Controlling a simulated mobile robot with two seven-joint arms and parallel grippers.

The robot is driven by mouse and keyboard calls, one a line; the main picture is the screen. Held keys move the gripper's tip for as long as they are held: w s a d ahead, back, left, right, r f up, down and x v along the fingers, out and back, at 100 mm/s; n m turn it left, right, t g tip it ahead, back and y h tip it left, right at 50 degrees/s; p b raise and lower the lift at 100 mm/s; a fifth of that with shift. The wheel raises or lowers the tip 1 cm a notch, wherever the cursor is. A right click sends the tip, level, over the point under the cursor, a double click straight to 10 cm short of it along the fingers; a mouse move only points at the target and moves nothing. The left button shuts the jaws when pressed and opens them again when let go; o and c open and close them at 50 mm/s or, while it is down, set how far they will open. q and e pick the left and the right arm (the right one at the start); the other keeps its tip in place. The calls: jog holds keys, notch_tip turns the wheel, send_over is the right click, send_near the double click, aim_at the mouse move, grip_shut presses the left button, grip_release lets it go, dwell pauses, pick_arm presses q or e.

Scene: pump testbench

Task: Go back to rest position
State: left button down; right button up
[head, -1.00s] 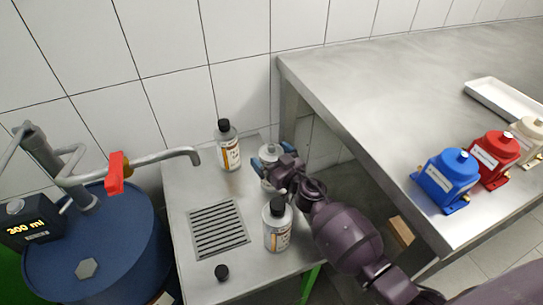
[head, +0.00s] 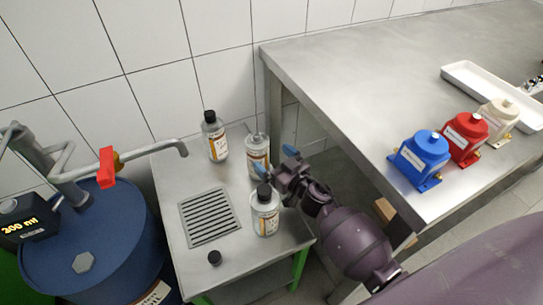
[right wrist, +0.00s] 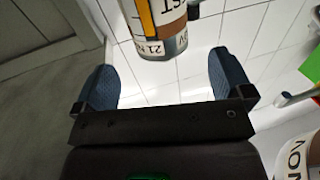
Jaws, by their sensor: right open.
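My right gripper (head: 276,160) is open, its blue fingertips just to the right and front of an uncapped bottle (head: 256,146) on the small steel table. In the right wrist view the open fingers (right wrist: 163,82) have a gap between them, with a labelled bottle (right wrist: 165,38) beyond it. A black-capped bottle (head: 215,143) stands at the back left. Another black-capped bottle (head: 265,217) stands in front, close to my right gripper in the picture. A loose black cap (head: 214,258) lies near the table's front edge. My left gripper is not in view.
A blue drum (head: 115,240) with a red-handled tap (head: 107,167) stands at left, its spout over the small table by a drain grate (head: 209,216). The large workbench (head: 340,75) at right holds blue (head: 421,158), red (head: 466,135) and cream (head: 498,117) pumps and a white tray (head: 480,85).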

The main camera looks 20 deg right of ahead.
dwell(0.5)
jog(key=shift+d+n, duration=0.15)
jog(key=shift+n, duration=0.25)
jog(key=shift+w+d+h, duration=0.1)
jog(key=shift+d+h, duration=0.1)
jog(key=shift+h, duration=0.3)
jog(key=s+d+f+m+g+h+p, duration=0.1)
jog(key=s+d+g+h+p, duration=0.1)
jog(key=s, duration=1.3)
jog(key=s+d+f+m+g+h+p, duration=0.1)
jog(key=s+d+g+h+p, duration=0.1)
jog(key=s, duration=1.4)
jog(key=shift+d+f+m+g+p, duration=0.2)
jog(key=shift+m+g+p, duration=0.2)
jog(key=shift+g+p, duration=0.6)
